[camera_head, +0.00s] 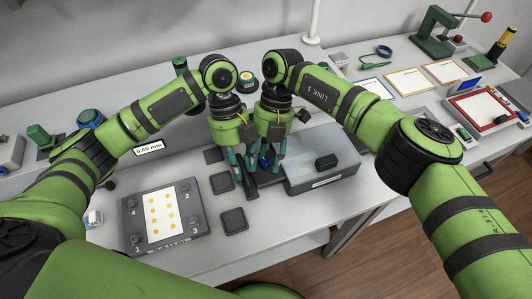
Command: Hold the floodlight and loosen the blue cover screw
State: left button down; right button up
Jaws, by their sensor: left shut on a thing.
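My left gripper (239,164) points down over the middle of the bench, shut on a dark object (251,188) that looks like the floodlight; its shape is mostly hidden by the fingers. A small blue part (265,161), likely the blue cover screw, shows between the fingers of my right gripper (276,161). The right gripper also points down, close beside the left one. I cannot tell whether its fingers touch the blue part or how far they are closed.
A numbered panel with yellow dots (132,237) lies at the left front, near dark square pads (234,220). A green press (437,34) and trays stand at the back right.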

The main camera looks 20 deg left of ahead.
jog(key=shift+w+d, duration=0.1)
jog(key=shift+w, duration=0.1)
jog(key=shift+w+r, duration=0.3)
jog(key=shift+r, duration=0.25)
jog(key=v, duration=0.6)
jog(key=shift+r, duration=0.45)
